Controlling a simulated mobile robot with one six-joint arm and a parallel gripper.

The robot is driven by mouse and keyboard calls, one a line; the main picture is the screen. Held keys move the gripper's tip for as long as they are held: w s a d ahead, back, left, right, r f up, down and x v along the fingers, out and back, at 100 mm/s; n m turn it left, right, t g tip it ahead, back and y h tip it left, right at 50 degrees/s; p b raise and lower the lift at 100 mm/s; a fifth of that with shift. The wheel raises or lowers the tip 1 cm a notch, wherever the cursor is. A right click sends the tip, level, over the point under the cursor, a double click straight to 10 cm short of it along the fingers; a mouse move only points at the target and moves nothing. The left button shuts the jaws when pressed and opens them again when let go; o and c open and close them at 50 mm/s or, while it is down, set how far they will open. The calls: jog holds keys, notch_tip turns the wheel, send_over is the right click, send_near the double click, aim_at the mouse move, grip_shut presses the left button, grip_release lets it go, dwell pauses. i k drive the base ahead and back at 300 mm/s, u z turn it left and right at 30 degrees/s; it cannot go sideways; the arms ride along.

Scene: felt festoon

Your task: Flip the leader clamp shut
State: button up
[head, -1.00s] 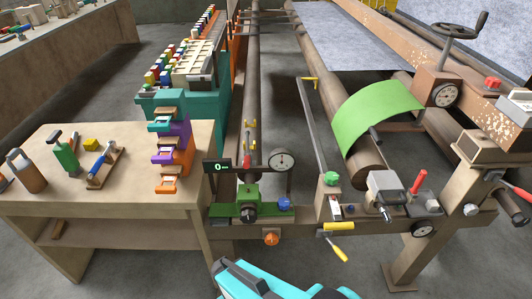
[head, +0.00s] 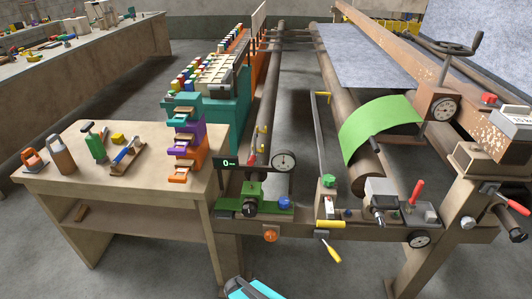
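A red upright handle (head: 416,192) stands on a grey plate block (head: 420,214) at the right end of the near cross beam. A yellow-handled lever (head: 329,246) hangs tilted below a yellow bar (head: 329,224) on the front of that beam. I cannot tell for certain which of these is the leader clamp. A green felt sheet (head: 380,125) drapes over the roller (head: 366,182) just behind the beam. Only a cyan piece of my arm shows at the bottom edge; my gripper's fingers are not visible.
A wooden table (head: 150,185) with hand tools and coloured stacked trays (head: 190,140) stands at the left. The floor in front is clear.

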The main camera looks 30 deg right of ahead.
aim_at(252, 161)
jog(key=z, duration=0.7)
jog(key=k, duration=0.95)
jog(key=u, duration=0.05)
jog(key=i, duration=0.7)
